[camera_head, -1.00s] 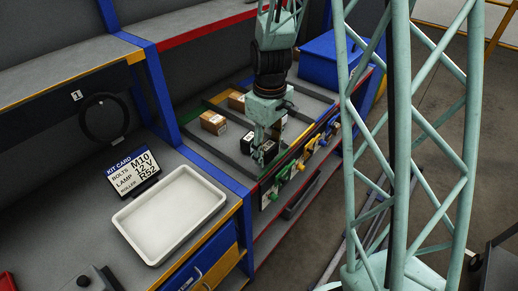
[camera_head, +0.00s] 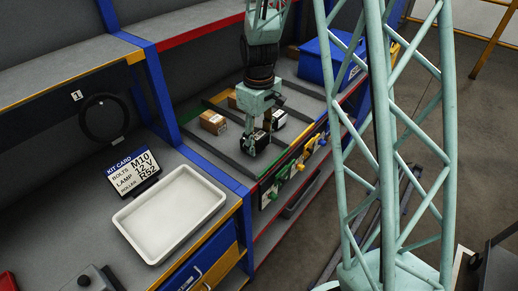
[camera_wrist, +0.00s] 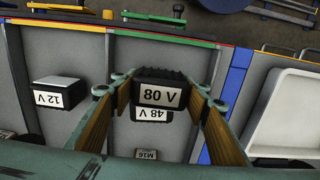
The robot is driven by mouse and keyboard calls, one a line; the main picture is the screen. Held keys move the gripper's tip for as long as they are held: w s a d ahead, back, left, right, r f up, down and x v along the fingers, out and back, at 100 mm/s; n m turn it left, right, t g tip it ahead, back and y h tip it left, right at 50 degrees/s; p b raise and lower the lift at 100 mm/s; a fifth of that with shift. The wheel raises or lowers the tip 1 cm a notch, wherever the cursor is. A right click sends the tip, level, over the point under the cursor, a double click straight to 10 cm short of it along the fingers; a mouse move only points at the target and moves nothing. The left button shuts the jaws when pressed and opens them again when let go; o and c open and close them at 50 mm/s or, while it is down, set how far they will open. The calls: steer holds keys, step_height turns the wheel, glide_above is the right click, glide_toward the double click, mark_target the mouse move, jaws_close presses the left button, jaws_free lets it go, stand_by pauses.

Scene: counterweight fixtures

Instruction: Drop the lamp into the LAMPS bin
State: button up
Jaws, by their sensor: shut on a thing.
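A black box labelled 12 V (camera_wrist: 58,94) stands to the left, apart from the fingers. In the head view my gripper (camera_head: 256,146) is over the shelf section beside another dark box with a white label (camera_head: 278,118). A blue bin (camera_head: 322,62) with a white label stands at the back right; its wording is too small to read.
A kit card (camera_head: 133,172) reads bolts M10, lamp 12 V, roller R52. A white tray (camera_head: 150,243) lies in front of it. Brown cartons (camera_head: 213,122) stand left of my gripper. Low dividers part the shelf, with coloured latches (camera_head: 300,163) along its front edge.

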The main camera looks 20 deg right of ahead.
mark_target(259, 135)
steer(key=shift+f, duration=1.75)
steer(key=shift+f, duration=0.15)
steer(key=o, duration=1)
steer(key=shift+r, duration=0.2)
step_height(259, 135, up, 11)
steer(key=shift+f+p, duration=0.1)
steer(key=shift+p, duration=0.2)
steer(key=shift+r, duration=0.6)
steer(key=shift+r, duration=0.1)
